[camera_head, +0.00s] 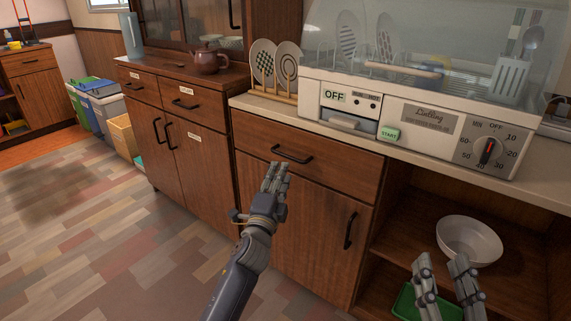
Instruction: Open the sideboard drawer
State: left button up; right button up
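The wooden sideboard (215,150) stands left of centre and has two labelled drawers side by side under its top. Its left drawer (146,87) and right drawer (203,99) look shut, each with a dark handle. Another wide drawer (345,169) under the counter at centre also looks shut, with a black bar handle (291,155). My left gripper (275,167) is in front of this counter drawer, just below and left of its handle in the picture. Its fingers look close together, but their gap is unclear. My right gripper (441,262) is open and empty at lower right, in front of the open shelf.
A brown teapot (207,59) stands on the sideboard top. The dish dryer (420,125) and a plate rack (270,94) stand on the counter. A white bowl (470,238) and a green tray (408,303) are on the shelves.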

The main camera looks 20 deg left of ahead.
aim_at(286, 160)
pick_arm(q)
jog(key=shift+w+a+r+b, duration=0.1)
jog(key=shift+w+r+b, duration=0.15)
jog(key=shift+w, duration=0.9)
jog(key=shift+w+a+r+b, duration=0.1)
jog(key=shift+w+b, duration=0.15)
jog(key=shift+w, duration=0.85)
jog(key=shift+w+r+b, duration=0.2)
jog(key=shift+w+b, duration=0.05)
jog(key=shift+w, duration=0.9)
pick_arm(e)
jog(key=s+r+t+y, duration=0.1)
jog(key=s+r+t, duration=0.3)
jog(key=r, duration=0.2)
jog(key=shift+r+t+y, duration=0.3)
jog(key=shift+r, duration=0.1)
jog(key=shift+d, duration=0.1)
pick_arm(q)
grip_shut()
